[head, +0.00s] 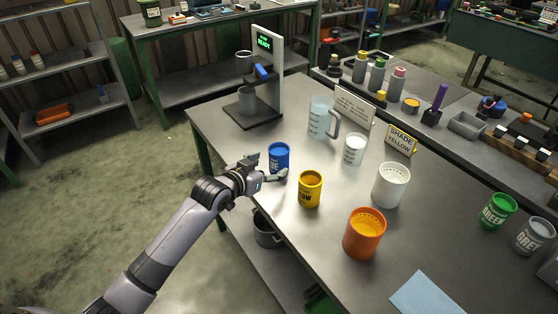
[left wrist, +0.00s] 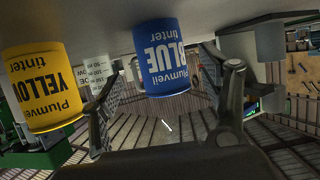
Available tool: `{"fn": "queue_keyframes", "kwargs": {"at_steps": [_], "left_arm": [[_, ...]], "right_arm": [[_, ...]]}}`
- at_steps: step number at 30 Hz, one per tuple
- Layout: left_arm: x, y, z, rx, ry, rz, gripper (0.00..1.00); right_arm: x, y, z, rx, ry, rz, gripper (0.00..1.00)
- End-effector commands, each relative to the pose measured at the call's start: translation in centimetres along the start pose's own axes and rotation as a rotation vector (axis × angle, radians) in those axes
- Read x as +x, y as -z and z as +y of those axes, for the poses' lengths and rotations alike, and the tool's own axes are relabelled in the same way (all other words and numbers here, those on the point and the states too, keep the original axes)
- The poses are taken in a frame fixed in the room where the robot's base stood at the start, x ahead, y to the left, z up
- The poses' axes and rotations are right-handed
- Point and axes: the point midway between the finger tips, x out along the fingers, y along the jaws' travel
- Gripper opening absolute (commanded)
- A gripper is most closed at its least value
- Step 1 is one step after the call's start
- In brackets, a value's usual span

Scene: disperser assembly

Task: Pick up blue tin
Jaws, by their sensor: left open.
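The blue tin (head: 278,156) stands upright on the table near its left edge. It also shows in the left wrist view (left wrist: 160,60), which is upside down, with its "BLUE" label facing the camera. My left gripper (head: 265,169) is right beside the tin on its near left side, partly overlapping it in the head view. In the left wrist view its fingers (left wrist: 166,112) are spread apart, with the tin in the gap beyond them; I cannot tell if they touch it. The gripper is open and holds nothing. My right gripper is not in view.
A yellow tin (head: 310,190) stands close to the right of the blue tin and the gripper. A dispenser stand (head: 268,85) is behind. A glass jug (head: 321,118), a beaker (head: 354,150), a white tin (head: 391,186) and an orange tin (head: 364,235) stand further right.

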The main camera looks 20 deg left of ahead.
Motion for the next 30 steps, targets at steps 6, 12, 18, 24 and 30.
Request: {"fn": "queue_keyframes", "kwargs": {"at_steps": [6, 12, 18, 24, 30], "left_arm": [[1.6, 0.0, 0.0, 0.000, 0.000, 0.000, 0.69], [3.9, 0.1, -0.1, -0.001, 0.001, -0.001, 0.69], [6.3, 0.0, -0.1, -0.001, 0.000, 0.000, 0.69], [6.7, -0.1, -0.1, 0.000, 0.001, -0.001, 0.69], [6.7, -0.1, -0.2, 0.000, 0.001, -0.001, 0.64]], "right_arm": [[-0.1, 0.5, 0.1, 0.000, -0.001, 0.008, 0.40], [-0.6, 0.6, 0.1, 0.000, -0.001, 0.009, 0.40], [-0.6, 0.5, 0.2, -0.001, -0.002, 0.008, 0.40], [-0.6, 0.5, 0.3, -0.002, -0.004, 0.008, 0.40], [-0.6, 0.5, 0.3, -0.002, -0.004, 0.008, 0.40]]}}
